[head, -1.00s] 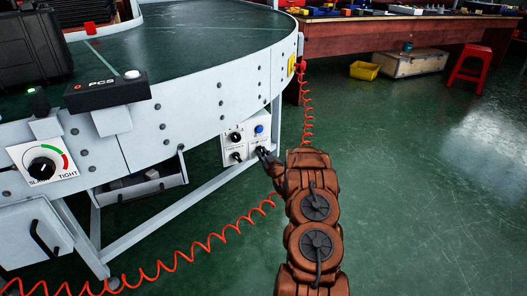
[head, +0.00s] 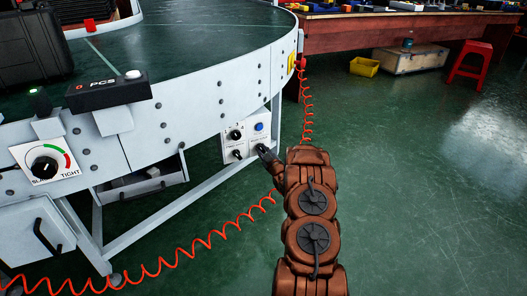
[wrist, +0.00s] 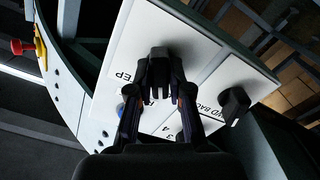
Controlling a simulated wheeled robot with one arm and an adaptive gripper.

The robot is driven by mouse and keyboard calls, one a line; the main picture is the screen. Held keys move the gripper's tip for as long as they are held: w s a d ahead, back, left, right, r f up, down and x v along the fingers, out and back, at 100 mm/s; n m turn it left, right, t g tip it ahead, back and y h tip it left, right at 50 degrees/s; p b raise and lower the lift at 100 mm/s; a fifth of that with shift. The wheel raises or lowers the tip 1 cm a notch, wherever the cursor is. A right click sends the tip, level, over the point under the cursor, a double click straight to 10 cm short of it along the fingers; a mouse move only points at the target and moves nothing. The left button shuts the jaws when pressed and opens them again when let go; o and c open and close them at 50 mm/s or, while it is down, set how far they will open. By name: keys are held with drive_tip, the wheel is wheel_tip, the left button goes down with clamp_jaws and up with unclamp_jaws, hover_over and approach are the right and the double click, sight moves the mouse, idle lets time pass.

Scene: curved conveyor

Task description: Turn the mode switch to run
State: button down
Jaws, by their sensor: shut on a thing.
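A white control panel (head: 227,144) hangs under the curved conveyor's rim in the head view. It carries black knobs and a blue button (head: 259,127). My gripper (head: 263,150) is at its lower right corner and hides the control there. In the wrist view my gripper (wrist: 158,97) is shut on a black switch knob (wrist: 158,62), one finger on each side. A label ending in "EP" shows beside this knob; the rest of the label is hidden, so its full setting cannot be read.
Another black knob (wrist: 235,104), labelled "WD BACK", stands close to the right finger in the wrist view. A red coiled cable (head: 200,241) runs below the panel and up to the rim. A yellow bin (head: 364,67) and red stool (head: 470,63) stand farther back. Floor at right is clear.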

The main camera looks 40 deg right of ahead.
drive_tip(key=c, duration=1.4)
unclamp_jaws()
drive_tip(key=shift+s+d+f, duration=0.1)
drive_tip(key=shift+s+d, duration=0.05)
drive_tip(key=shift+d, duration=0.05)
drive_tip(key=o, duration=0.3)
drive_tip(key=shift+a, duration=0.15)
drive_tip(key=shift+v, duration=5.9)
drive_tip(key=shift+a, duration=0.1)
